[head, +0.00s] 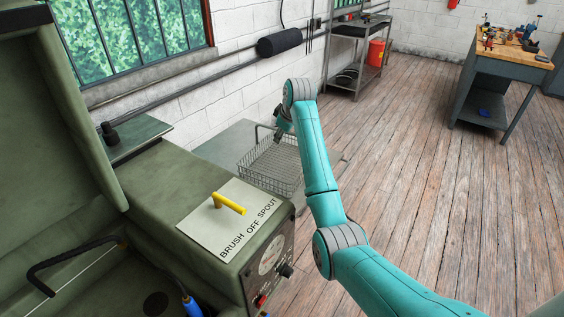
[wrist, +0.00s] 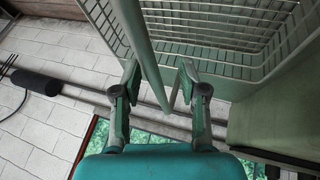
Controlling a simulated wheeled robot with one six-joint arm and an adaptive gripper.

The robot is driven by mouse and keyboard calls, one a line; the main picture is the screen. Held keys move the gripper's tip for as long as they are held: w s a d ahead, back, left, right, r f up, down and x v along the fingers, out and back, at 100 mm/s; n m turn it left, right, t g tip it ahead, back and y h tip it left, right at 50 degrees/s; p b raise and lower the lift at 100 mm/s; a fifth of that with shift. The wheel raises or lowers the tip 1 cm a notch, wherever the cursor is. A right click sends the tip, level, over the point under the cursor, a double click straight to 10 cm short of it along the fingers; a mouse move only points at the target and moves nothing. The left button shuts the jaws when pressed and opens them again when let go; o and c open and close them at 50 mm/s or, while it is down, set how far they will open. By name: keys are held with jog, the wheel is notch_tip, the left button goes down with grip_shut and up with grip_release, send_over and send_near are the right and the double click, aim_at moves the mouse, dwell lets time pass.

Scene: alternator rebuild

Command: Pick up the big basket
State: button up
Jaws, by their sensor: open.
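The big wire basket (head: 272,168) sits on a grey surface beside the green machine in the head view. In the wrist view its wire wall (wrist: 215,50) fills the upper right. A smooth bar that looks like its handle (wrist: 138,50) runs down between my fingers. My gripper (wrist: 160,76) is open, with one finger on each side of this bar and a gap visible around it. In the head view my gripper (head: 284,122) is at the basket's back rim, partly hidden by my arm.
The green machine with a yellow-handled "BRUSH OFF SPOUT" plate (head: 230,215) stands at the left, close to the basket. A brick wall with pipes (head: 200,75) runs behind. A workbench with parts (head: 510,45) stands far right. The wooden floor (head: 420,150) between is clear.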

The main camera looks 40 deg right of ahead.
grip_shut()
jog(key=shift+r, duration=0.1)
dwell(0.3)
